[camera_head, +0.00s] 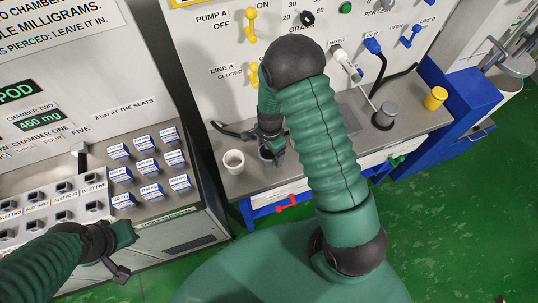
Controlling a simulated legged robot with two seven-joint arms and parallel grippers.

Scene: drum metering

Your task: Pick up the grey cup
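A small grey cup (266,156) stands on the metal counter, partly hidden by my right gripper (272,143). The gripper points down at the cup, its fingertips at or just over the rim. I cannot tell whether the fingers touch the cup or how far apart they are. My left gripper (119,258) is at the lower left, in front of the inlet bench and away from the cup. Its finger opening is too small to make out.
A white cup (233,162) stands just left of the grey one. Behind is an upright panel with yellow levers (250,27). Blue-labelled blocks (146,167) fill the left bench.

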